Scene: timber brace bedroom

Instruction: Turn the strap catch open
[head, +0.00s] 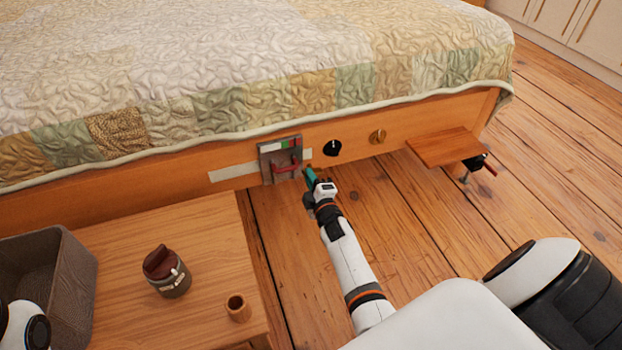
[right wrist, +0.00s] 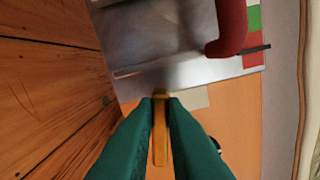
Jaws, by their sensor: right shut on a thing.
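The catch is a grey metal plate (head: 267,164) with a red handle (head: 286,169) and red and green marks, fixed on the bed's wooden side rail over a pale strap (head: 233,170). In the right wrist view the red handle (right wrist: 230,30) curves over the plate (right wrist: 150,45). My right gripper (head: 311,175) is just right of the plate. Its green fingers (right wrist: 160,105) are shut on a slim yellow-brown piece (right wrist: 160,130) by the plate's edge, apart from the red handle. I cannot tell how that piece joins the plate. My left gripper is not in view.
A black round dial (head: 332,148) and a brass knob (head: 378,136) sit on the rail to the right. A wooden shelf with a clamp (head: 446,147) juts out farther right. A low table (head: 205,225) holds a lidded jar (head: 168,272), a small cup (head: 238,308) and a basket (head: 75,270).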

